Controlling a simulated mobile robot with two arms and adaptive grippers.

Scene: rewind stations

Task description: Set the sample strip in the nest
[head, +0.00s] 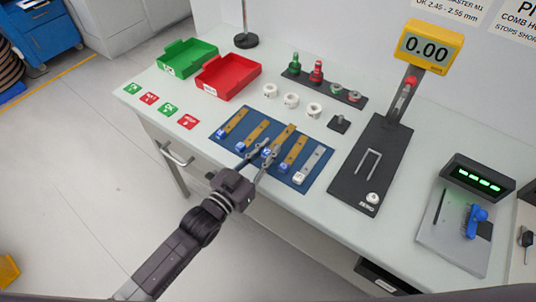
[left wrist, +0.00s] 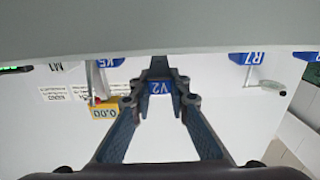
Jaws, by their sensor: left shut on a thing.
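Several narrow strips with tagged end blocks lie on a blue mat (head: 217,128) on the bench. My left gripper (head: 263,158) reaches the middle strip (head: 284,134), a tan one with a blue end block. In the left wrist view my fingers (left wrist: 158,72) are shut on its blue block, tagged V2 (left wrist: 158,87). I cannot tell whether this strip is clear of the mat. Blocks K5 (left wrist: 107,60) and R7 (left wrist: 246,58) show at either side. The black gauge base (head: 345,182) with a U-shaped outline, seemingly the nest, stands empty to the right. My right gripper is not in view.
A yellow display (head: 429,47) reading 0.00 rises on a post behind the base. Green (head: 187,57) and red (head: 228,75) trays stand at the back left. White rings (head: 291,101) and a small black block (head: 339,124) lie between mat and back rack (head: 325,86).

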